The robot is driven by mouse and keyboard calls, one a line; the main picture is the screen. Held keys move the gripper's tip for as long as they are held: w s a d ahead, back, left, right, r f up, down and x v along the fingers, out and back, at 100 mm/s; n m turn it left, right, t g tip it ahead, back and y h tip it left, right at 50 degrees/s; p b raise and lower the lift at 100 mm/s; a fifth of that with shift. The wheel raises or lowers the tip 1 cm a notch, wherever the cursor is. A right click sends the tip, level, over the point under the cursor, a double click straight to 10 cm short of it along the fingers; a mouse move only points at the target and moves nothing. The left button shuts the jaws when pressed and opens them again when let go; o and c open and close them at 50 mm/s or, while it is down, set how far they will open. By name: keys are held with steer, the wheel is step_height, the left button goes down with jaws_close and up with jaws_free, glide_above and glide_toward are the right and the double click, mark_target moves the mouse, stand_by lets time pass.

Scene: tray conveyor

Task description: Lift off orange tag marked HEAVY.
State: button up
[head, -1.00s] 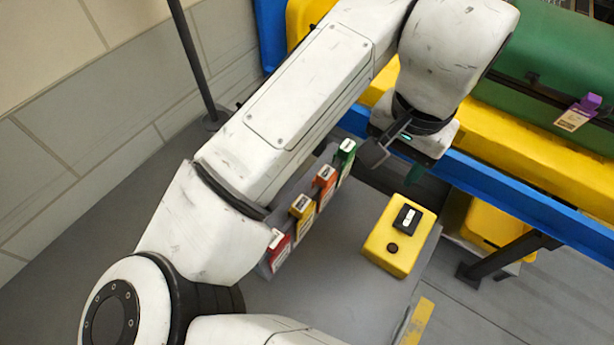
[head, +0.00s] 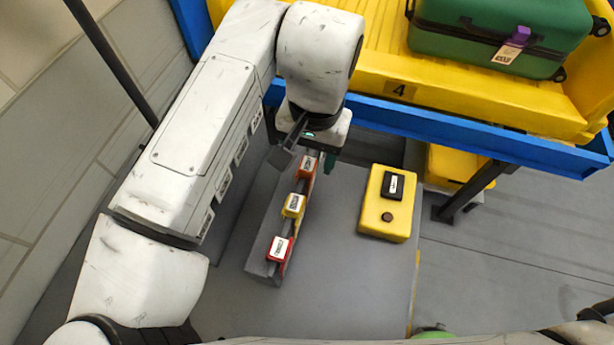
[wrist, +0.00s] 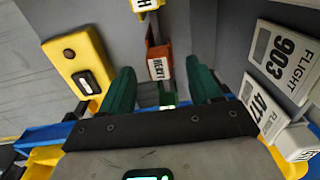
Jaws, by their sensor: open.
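The orange tag (head: 307,165) hangs on a grey rack (head: 262,262) in a row with a yellow tag (head: 293,205) and a red tag (head: 278,248). In the wrist view the orange tag (wrist: 158,62), with a white label reading HEAVY, lies just beyond and between my fingertips. My gripper (wrist: 163,78) is open, with its green fingers apart and nothing clearly held. In the head view my gripper (head: 306,156) is over the far end of the rack, beside the orange tag. A bit of green shows between the fingers in the wrist view, mostly hidden.
White flight cards (wrist: 286,58) stand close on the wrist view's right. A blue conveyor rail (head: 450,124) runs behind, carrying a yellow tray (head: 375,75) with a green suitcase (head: 455,30).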

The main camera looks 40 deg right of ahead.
mark_target(309, 164)
steer(key=f, duration=0.5)
steer(key=shift+w+a, duration=0.15)
steer(key=shift+a, duration=0.1)
steer(key=shift+c, duration=0.3)
steer(key=shift+r, duration=0.1)
steer(key=c, duration=1)
steer(key=shift+d+r, duration=0.2)
steer(key=shift+r, duration=0.15)
step_height(309, 164, up, 6)
steer(key=shift+r, duration=0.25)
steer(key=s+d, duration=1.1)
steer(key=s, duration=0.5)
steer(key=shift+d+b, duration=0.2)
steer(key=shift+b, duration=0.25)
